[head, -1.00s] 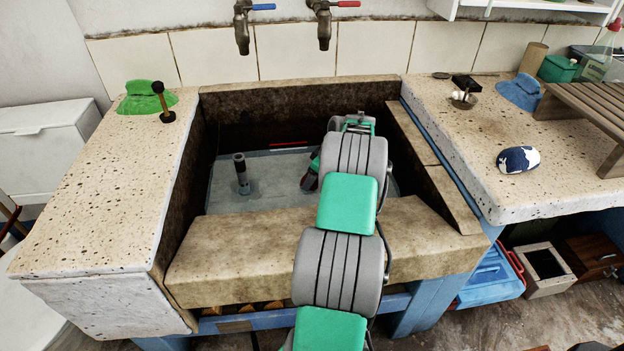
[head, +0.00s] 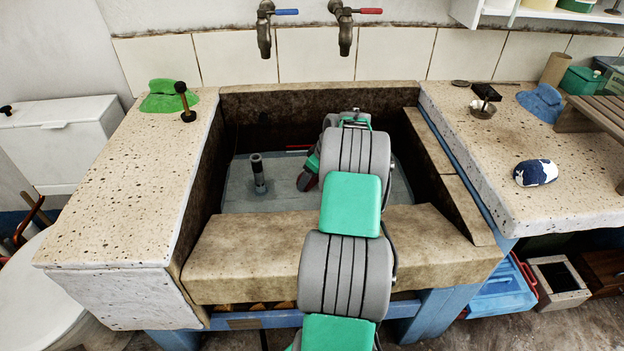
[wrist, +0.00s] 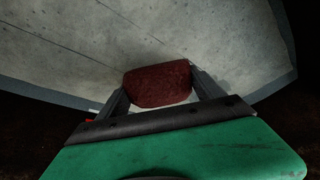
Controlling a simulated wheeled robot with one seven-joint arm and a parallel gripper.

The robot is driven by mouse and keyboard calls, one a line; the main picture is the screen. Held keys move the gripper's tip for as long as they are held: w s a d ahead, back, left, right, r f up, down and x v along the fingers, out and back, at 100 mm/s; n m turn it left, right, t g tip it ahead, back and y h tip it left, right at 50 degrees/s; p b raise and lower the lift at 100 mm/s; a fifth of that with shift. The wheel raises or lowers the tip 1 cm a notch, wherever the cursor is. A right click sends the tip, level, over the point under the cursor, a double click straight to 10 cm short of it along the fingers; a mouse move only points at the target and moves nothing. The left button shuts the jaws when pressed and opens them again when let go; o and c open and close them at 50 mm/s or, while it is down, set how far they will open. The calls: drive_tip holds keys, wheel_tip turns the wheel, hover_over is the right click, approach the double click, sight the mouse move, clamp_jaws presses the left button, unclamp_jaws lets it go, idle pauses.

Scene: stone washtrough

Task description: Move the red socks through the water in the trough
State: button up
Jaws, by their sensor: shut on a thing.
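The stone trough (head: 290,245) stands in the middle of the head view, with a grey surface (head: 232,200) low inside it that I take for the water or the floor under it. My gripper (wrist: 160,95) is down inside the trough, shut on a dark red bundle, the red socks (wrist: 158,84), seen between the two fingers in the wrist view. My arm hides most of the gripper there. I cannot tell how deep the socks are in the water.
A dark upright pipe (head: 258,174) stands in the trough left of my gripper. Two taps, blue-handled (head: 265,28) and red-handled (head: 343,25), hang above the back wall. A green cloth (head: 165,98) and a dark plunger-like thing (head: 185,102) sit on the left ledge; a blue-white lump (head: 535,173) lies right.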

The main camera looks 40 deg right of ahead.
wheel_tip(320, 180, up, 19)
drive_tip(key=p, duration=1.2)
drive_tip(key=shift+f, duration=0.15)
idle(1.2)
